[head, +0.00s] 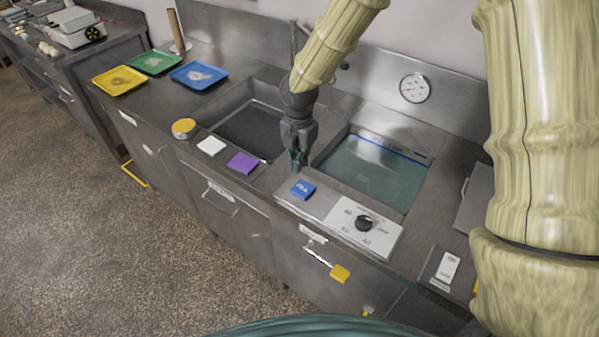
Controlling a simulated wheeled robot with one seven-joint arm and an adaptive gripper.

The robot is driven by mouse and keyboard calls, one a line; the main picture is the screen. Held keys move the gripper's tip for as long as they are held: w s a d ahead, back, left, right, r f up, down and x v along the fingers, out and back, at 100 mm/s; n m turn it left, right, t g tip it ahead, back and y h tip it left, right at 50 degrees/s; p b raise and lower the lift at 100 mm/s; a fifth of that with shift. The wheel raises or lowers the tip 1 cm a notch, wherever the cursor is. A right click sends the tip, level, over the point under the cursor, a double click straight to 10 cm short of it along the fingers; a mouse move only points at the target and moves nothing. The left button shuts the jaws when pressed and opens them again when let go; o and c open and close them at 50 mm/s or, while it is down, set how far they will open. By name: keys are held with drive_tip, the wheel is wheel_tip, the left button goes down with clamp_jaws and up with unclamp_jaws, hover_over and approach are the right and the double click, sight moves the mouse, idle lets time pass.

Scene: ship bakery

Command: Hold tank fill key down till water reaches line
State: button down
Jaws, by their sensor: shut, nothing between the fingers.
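The tank fill key looks to be the blue block with white lettering (302,188) on the steel counter's front ledge, left of a dial panel. My gripper (297,164) points down, shut and empty, just behind and above the blue key. It looks apart from the key, though the exact gap is hard to tell. The tank (372,172) is the right-hand basin, with greenish water in it. A blue line (392,146) runs along its back wall. The water surface looks below that line; my arm hides part of the tank's left back.
A dial panel (352,225) stands right of the key, with a switch (446,268) further right. A dark basin (251,130) lies left of the tank. White (211,146) and purple (243,163) blocks sit at the front edge. Coloured trays (198,75) lie back left.

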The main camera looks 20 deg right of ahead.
drive_tip(key=shift+r, duration=1.1)
